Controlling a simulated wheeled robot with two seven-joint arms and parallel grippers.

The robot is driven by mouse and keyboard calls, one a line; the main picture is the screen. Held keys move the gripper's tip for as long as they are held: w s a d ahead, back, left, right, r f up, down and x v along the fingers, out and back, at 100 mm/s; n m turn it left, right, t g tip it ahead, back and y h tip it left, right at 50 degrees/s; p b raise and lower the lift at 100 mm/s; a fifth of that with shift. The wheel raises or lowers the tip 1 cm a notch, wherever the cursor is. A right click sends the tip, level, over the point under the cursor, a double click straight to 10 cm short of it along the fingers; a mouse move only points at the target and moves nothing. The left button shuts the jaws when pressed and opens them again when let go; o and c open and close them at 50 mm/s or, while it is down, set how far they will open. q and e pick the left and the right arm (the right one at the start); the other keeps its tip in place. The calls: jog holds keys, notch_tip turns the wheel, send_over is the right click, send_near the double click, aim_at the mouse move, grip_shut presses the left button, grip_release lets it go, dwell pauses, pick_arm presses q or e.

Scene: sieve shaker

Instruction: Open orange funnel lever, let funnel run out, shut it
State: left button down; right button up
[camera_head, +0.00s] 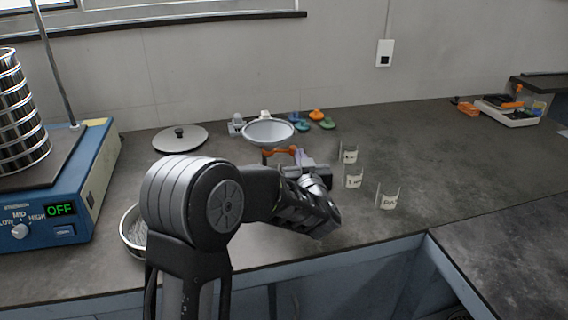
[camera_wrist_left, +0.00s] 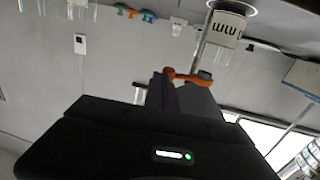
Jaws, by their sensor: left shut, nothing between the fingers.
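The pale funnel (camera_head: 268,131) stands toward the back of the counter. Its orange lever (camera_head: 281,151) shows below the rim at the front; it also shows in the left wrist view (camera_wrist_left: 187,77). My left gripper (camera_head: 302,160) is shut and empty, close beside the lever at its near right side. In the left wrist view the closed fingers (camera_wrist_left: 174,92) lie right at the lever; I cannot tell whether they touch it. My left arm hides part of the counter below the funnel. My right gripper is not in view.
A round lid (camera_head: 180,139) lies behind my arm; a metal pan (camera_head: 131,238) is partly hidden. Labelled clear containers (camera_head: 388,197) stand right of my gripper. The right counter is largely clear.

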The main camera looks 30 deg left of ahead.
pick_arm(q)
jog(key=w, duration=0.1)
jog(key=w+a, duration=0.1)
jog(key=w, duration=0.1)
jog(key=w+a, duration=0.1)
jog(key=shift+w+p, duration=0.35)
jog(key=shift+w, duration=0.05)
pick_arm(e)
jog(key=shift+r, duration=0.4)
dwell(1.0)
